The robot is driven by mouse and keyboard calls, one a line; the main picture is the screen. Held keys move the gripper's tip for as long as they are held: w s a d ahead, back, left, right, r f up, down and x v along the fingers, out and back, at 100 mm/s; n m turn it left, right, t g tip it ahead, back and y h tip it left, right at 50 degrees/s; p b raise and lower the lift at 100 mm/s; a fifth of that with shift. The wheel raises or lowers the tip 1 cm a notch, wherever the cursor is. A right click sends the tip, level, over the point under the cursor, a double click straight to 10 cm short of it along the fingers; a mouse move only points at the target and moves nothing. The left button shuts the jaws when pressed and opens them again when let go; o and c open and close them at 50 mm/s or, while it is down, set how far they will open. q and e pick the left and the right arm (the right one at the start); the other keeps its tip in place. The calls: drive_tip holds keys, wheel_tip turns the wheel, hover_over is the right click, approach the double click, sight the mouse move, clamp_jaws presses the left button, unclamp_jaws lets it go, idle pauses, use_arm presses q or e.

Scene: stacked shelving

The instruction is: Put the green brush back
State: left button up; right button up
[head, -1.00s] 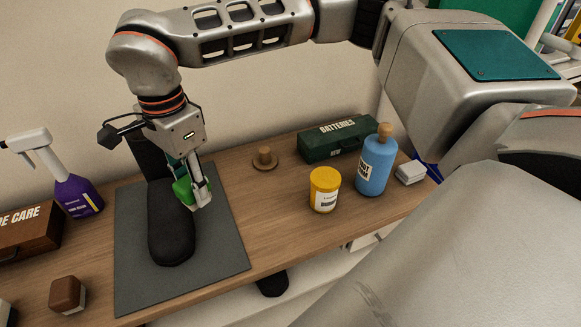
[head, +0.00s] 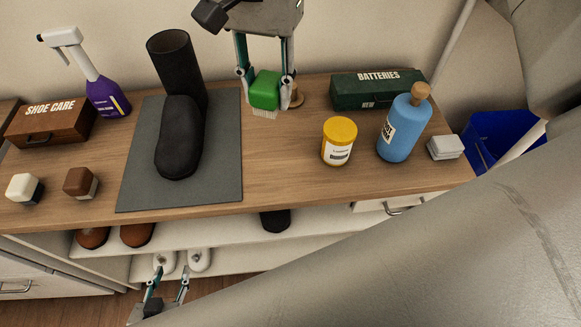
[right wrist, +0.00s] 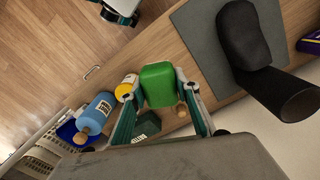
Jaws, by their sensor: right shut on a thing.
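The green brush (head: 264,90), a green block with pale bristles pointing down, is in my right gripper (head: 264,82), between its two fingers. It hangs above the wooden table, right of the grey mat (head: 220,180). The right wrist view shows the green brush (right wrist: 158,84) between the fingers too. A small wooden knob on a round base (head: 297,97) is partly hidden behind a finger. My left gripper (head: 170,276) is low in front of the table, its fingers apart and empty.
On the right stand a yellow jar (head: 339,143), a blue bottle (head: 403,130), a green batteries box (head: 375,88) and a white block (head: 446,147). On the left are a cream brush (head: 24,189), a brown brush (head: 80,183), a shoe care box (head: 50,122) and a purple spray bottle (head: 105,98).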

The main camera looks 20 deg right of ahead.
drive_tip(key=shift+s+d, duration=0.1)
drive_tip(key=shift+d, duration=0.05)
drive_tip(key=shift+d+f, duration=0.1)
drive_tip(key=shift+f, duration=0.1)
wheel_tip(320, 180, down, 19)
drive_tip(key=shift+f, duration=0.2)
idle(0.3)
drive_tip(key=shift+f, duration=0.2)
drive_tip(key=o, duration=1)
drive_tip(key=shift+r, duration=0.1)
wheel_tip(320, 180, up, 12)
drive_tip(key=shift+r, duration=0.15)
